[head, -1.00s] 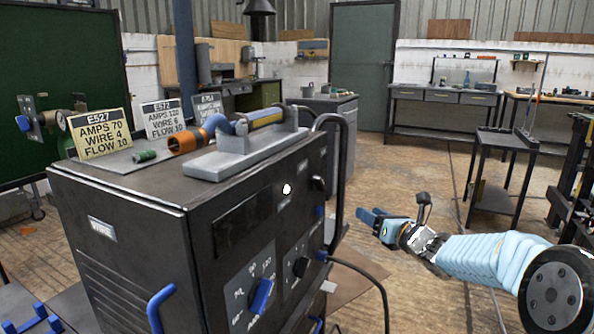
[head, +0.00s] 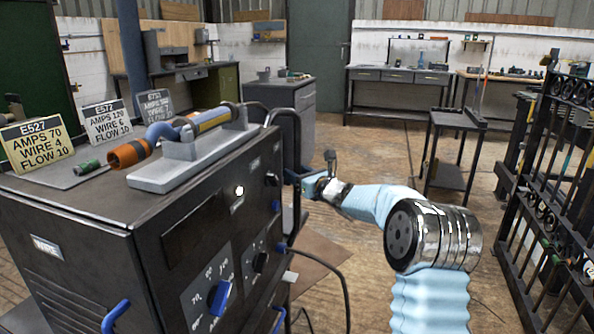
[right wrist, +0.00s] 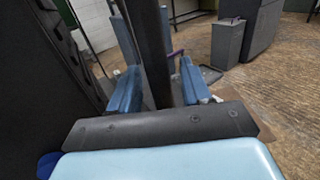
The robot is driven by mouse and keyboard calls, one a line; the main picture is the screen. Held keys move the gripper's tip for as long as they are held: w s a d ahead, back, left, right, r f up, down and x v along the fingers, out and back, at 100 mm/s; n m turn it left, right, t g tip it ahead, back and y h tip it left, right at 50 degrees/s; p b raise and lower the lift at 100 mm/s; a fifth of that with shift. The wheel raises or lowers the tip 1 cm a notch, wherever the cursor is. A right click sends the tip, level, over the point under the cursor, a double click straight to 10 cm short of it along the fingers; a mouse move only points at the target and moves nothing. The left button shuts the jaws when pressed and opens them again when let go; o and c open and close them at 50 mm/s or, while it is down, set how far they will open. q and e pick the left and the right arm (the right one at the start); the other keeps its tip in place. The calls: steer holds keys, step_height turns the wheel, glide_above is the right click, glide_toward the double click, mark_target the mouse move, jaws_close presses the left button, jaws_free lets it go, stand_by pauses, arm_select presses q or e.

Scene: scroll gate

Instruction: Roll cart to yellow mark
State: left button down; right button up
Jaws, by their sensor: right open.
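The dark welding machine (head: 90,215), which appears to be the cart, fills the left and centre of the head view. A black tubular handle (head: 296,145) rises at its right end. My right gripper (head: 297,180) is beside this handle at about mid-height. In the right wrist view, the black upright bar (right wrist: 150,45) stands between the two blue fingers of my right gripper (right wrist: 158,85), which are open around it with gaps showing. My left gripper is not in view. I see no yellow floor mark.
A cable (head: 335,270) hangs from the machine over a brown sheet (head: 318,262) on the floor. A dark trolley (head: 450,150) stands behind my right arm. A black iron gate (head: 545,200) stands at the right. Open floor lies between the machine and gate.

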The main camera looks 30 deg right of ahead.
steer(key=shift+w, duration=0.1)
jaws_close()
steer(key=shift+a, duration=0.1)
stand_by(0.3)
